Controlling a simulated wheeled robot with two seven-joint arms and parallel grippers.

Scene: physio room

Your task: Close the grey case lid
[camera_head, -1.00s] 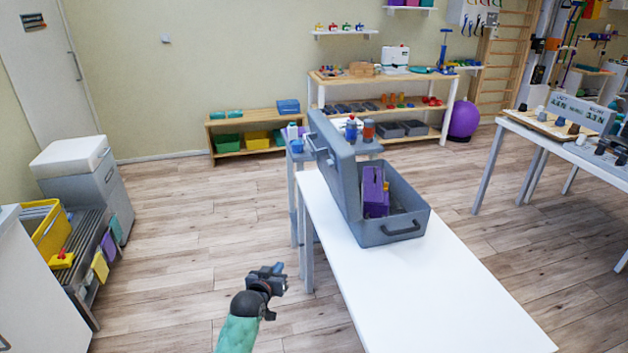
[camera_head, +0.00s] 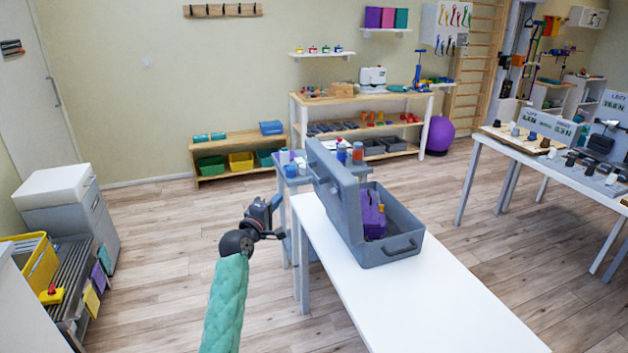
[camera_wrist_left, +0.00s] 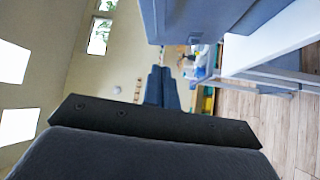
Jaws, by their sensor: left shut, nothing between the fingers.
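The grey case (camera_head: 393,247) stands on the near white table (camera_head: 440,305), towards its far left end. Its lid (camera_head: 336,195) is open and stands up, leaning on the left side of the case. A purple object (camera_head: 372,215) sits inside the case. My left gripper (camera_head: 272,205) is shut and empty, just left of the lid and apart from it. In the left wrist view the shut fingers (camera_wrist_left: 161,88) are in the middle, and a large grey-blue surface, seemingly the lid (camera_wrist_left: 200,18), fills the top. My right gripper is not in view.
A small grey stand (camera_head: 292,180) with bottles is behind the case. A shelf unit (camera_head: 360,125) and a low bench (camera_head: 235,165) line the back wall. Another table (camera_head: 540,150) with small items is at right. The white table is clear in front of the case.

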